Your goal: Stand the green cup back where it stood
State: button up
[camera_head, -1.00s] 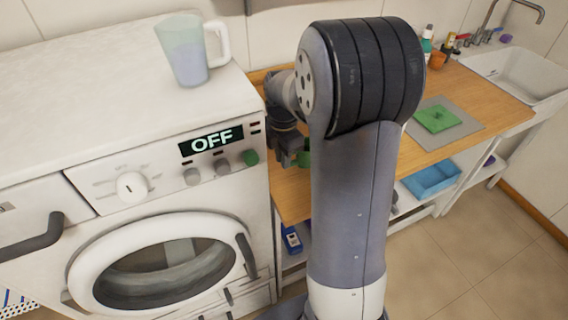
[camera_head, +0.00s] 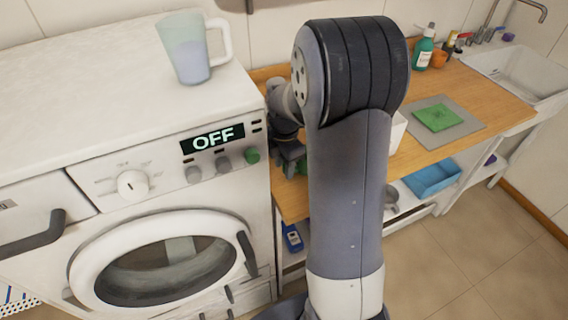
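My gripper (camera_head: 291,170) is over the left end of the wooden counter, beside the washing machine's right side. It is small, dark and partly behind my arm.
The washing machine (camera_head: 110,95) bears a translucent measuring jug (camera_head: 187,50). A blue tray (camera_head: 432,179) sits below.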

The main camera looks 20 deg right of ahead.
notch_tip(320, 180, up, 12)
jog(key=shift+r, duration=0.15)
dwell(0.5)
